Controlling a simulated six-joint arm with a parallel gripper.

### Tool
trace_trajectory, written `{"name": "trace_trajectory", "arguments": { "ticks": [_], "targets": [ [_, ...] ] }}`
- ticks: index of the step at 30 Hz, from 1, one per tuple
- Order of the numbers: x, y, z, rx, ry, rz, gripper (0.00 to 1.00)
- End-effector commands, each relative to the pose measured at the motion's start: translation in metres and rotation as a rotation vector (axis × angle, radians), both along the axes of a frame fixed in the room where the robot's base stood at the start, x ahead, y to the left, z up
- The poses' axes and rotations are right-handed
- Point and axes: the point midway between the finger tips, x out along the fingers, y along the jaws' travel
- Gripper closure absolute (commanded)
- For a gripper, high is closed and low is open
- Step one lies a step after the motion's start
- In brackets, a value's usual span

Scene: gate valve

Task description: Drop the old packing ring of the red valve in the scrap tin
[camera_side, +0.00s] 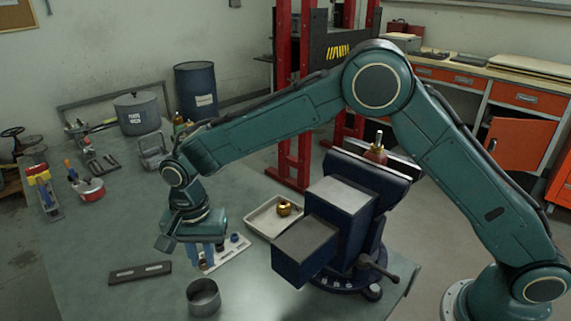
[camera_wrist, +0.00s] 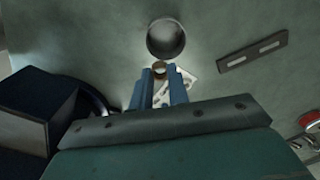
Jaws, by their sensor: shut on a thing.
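My gripper (camera_side: 207,264) points down over the bench with its blue fingers shut on a small brownish ring, the packing ring (camera_side: 203,266). In the wrist view the ring (camera_wrist: 159,69) sits between the fingertips of my gripper (camera_wrist: 160,74). The scrap tin (camera_side: 204,303), an open grey round can, stands on the bench just in front of the gripper in the side view. In the wrist view the tin (camera_wrist: 166,54) lies just beyond the fingertips, and the ring is not over its opening. The red valve (camera_side: 377,154) is held upright in the blue vise.
A white plate (camera_side: 234,252) with small blue parts lies behind the fingers. A shallow tray (camera_side: 262,229) holds a brass part (camera_side: 284,207). The bulky blue vise (camera_side: 348,215) stands to the right. A dark slotted bar (camera_side: 140,272) lies left. Bench between bar and tin is clear.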

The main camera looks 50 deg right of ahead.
Motion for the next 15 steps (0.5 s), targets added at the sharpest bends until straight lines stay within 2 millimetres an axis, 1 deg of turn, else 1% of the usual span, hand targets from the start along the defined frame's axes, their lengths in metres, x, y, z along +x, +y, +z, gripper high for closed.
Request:
{"name": "trace_trajectory", "arguments": {
  "ticks": [8,15],
  "targets": [
    [0.0,0.0,-0.003,0.001,-0.001,0.0,0.96],
    [0.0,0.0,-0.016,-0.001,0.001,0.0,0.96]
  ]
}}
